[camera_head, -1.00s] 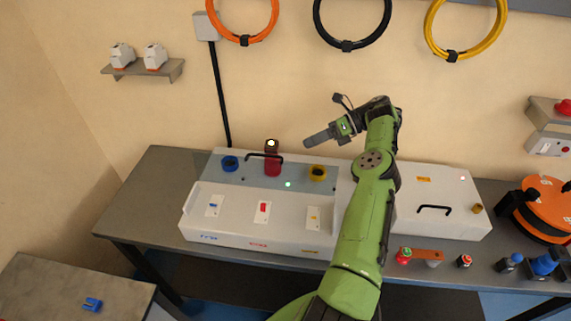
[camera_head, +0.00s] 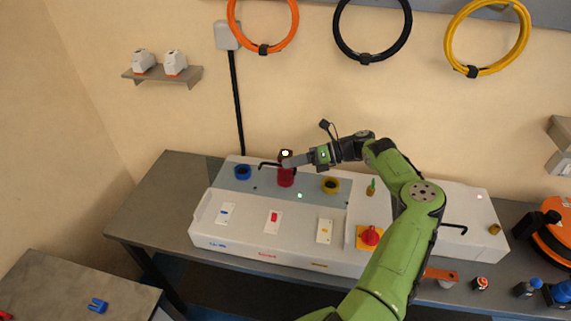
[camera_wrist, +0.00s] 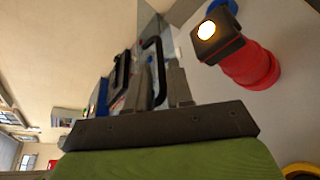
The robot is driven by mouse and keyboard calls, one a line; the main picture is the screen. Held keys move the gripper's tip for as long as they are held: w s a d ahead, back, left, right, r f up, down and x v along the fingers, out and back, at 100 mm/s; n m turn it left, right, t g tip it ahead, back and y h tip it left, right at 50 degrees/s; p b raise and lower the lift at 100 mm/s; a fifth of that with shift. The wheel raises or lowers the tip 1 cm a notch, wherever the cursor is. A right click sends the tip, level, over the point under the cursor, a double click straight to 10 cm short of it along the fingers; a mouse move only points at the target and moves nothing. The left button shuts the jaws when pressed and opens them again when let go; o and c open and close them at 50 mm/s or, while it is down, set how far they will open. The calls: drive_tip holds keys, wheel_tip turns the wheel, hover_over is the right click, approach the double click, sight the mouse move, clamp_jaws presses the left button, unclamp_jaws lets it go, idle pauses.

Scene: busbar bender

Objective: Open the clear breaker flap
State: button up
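The clear flap (camera_head: 232,186) shows as a bluish see-through panel on the back part of the white bender's top. It appears to lie flat, around or over the coloured fittings; I cannot tell which. Its thin black handle (camera_head: 268,165) stands above it, left of the red post.
The red post (camera_head: 286,178) with a lit lamp stands beside the fingers. A blue ring (camera_head: 242,172) and a yellow ring (camera_head: 331,185) flank it. A red knob (camera_head: 370,236) sits in front, near my arm. The wall is behind.

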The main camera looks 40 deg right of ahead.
drive_tip(key=shift+x, duration=1.15)
clamp_jaws()
